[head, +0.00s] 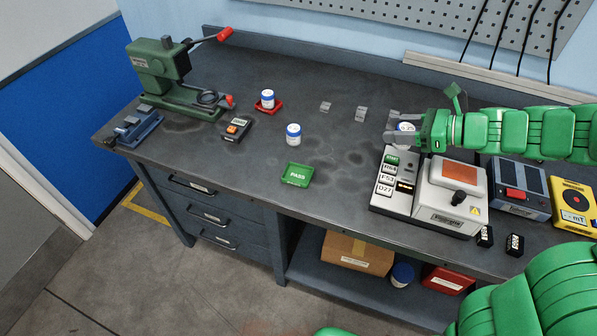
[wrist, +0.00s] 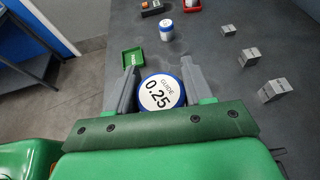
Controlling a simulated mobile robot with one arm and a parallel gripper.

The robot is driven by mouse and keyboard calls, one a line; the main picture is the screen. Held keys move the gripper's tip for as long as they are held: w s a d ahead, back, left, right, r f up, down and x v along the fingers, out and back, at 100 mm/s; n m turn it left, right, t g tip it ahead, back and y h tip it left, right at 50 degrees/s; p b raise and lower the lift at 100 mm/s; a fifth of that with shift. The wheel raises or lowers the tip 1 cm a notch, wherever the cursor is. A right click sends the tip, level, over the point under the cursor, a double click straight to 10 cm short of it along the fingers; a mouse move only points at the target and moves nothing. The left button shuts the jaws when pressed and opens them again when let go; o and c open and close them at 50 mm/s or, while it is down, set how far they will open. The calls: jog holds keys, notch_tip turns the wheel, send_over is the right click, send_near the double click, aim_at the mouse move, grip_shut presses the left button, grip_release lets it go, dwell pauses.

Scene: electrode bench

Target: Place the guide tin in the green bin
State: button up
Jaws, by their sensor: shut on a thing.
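The guide tin (head: 405,127) is a round tin with a white lid and a blue rim. In the wrist view its lid (wrist: 159,93) reads "GUIDE 0.25". My gripper (head: 393,128) is shut on it, with one grey finger on each side; the fingers also show in the wrist view (wrist: 158,72). It is at the right of the bench, behind the grey tester. The green bin (head: 297,174) is a shallow tray marked "PASS" near the bench's front edge, left of my gripper. It also shows in the wrist view (wrist: 134,61) and looks empty.
Another white and blue tin (head: 293,134) stands behind the green bin. A red tray (head: 267,106) holds a similar tin. Small grey blocks (head: 361,114) lie left of my gripper. The tester (head: 448,201) stands in front. A green press (head: 166,80) stands far left.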

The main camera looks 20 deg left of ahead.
jog(key=s+a+n+g, duration=0.5)
jog(key=s+a, duration=0.9)
jog(key=s, duration=0.5)
send_over(292, 176)
jog(key=shift+h, duration=0.4)
jog(key=f, duration=0.5)
jog(key=s+f, duration=0.1)
jog(key=f, duration=0.2)
jog(key=shift+d+f, duration=0.25)
jog(key=shift+d, duration=0.15)
jog(key=shift+w+a+f, duration=0.4)
jog(key=shift+w+f, duration=0.2)
jog(key=shift+f, duration=1.65)
jog(key=shift+f, duration=0.1)
jog(key=o, duration=1.1)
